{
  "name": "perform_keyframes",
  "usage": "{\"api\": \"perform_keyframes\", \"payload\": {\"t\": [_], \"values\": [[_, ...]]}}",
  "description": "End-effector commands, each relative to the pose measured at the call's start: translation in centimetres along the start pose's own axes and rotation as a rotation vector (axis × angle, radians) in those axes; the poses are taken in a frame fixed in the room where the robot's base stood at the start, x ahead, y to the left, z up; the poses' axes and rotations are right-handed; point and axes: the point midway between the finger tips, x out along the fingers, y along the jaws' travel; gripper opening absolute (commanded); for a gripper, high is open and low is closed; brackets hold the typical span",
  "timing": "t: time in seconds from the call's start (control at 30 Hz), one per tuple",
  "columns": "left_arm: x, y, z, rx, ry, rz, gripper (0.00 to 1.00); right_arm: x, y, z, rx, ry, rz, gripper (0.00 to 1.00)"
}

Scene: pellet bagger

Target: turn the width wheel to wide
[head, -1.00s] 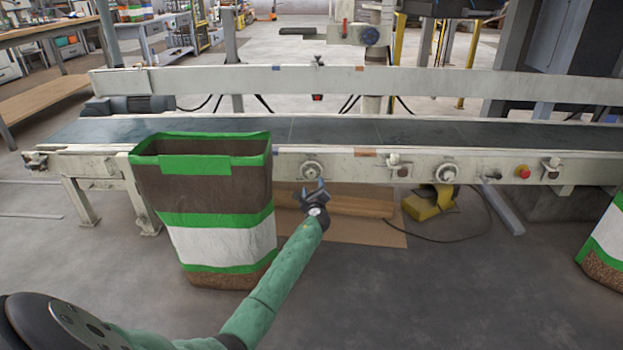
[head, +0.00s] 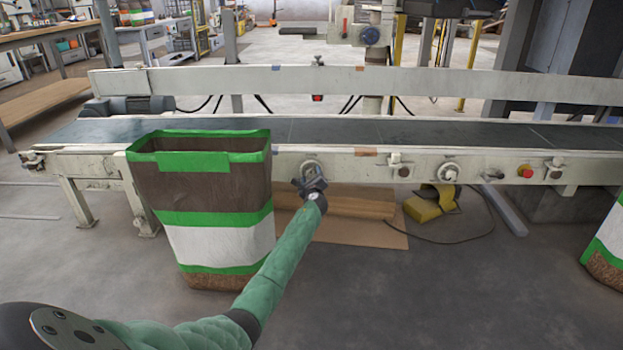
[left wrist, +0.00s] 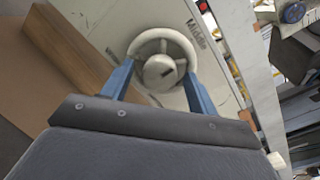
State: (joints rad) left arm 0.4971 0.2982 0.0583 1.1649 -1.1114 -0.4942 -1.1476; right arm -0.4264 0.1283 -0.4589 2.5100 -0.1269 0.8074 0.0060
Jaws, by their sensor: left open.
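The width wheel (head: 311,169) is a small pale handwheel on the front rail of the conveyor. In the left wrist view the wheel (left wrist: 162,45) shows its round rim, spokes and a hub with a dark mark, with partly hidden lettering beside it. My left gripper (head: 308,181) is at the wheel's lower front and overlaps its lower part in the head view. Its blue fingers (left wrist: 158,80) are open, one on each side of the wheel's lower part in the picture; I cannot tell whether they touch it. My right gripper is not in view.
An open brown, green and white bag (head: 215,245) stands left of my left arm, close to it. Another round knob (head: 448,172) and a red button (head: 525,171) sit further right on the rail.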

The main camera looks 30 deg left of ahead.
Motion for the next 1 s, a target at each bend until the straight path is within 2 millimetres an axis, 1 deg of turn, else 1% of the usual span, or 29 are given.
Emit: {"api": "perform_keyframes", "payload": {"t": [0.07,0.1,0.17,0.2,0.3,0.53,0.67,0.87,1.0], "values": [[-0.01,0.00,0.01,0.000,0.000,0.000,0.59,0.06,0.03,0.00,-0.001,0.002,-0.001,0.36],[-0.01,0.00,0.01,0.000,0.000,0.000,0.51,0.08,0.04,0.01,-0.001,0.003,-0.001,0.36],[-0.01,0.00,0.01,0.000,0.000,0.000,0.40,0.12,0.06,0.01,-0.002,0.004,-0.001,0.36],[-0.01,0.00,0.01,0.000,0.000,0.000,0.32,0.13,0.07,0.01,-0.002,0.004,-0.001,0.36],[-0.02,0.01,0.01,0.000,0.000,0.000,0.15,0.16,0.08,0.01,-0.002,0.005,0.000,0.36],[-0.02,0.02,0.01,-0.012,0.001,0.001,0.15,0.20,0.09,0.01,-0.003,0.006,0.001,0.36],[-0.03,0.02,0.02,-0.050,0.003,0.004,0.15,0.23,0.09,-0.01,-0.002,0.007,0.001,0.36],[-0.03,0.01,0.04,-0.168,0.013,0.011,0.15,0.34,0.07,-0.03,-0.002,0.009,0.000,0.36],[-0.02,0.03,0.09,-0.289,0.022,0.019,0.15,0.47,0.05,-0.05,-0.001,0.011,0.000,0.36]]}}
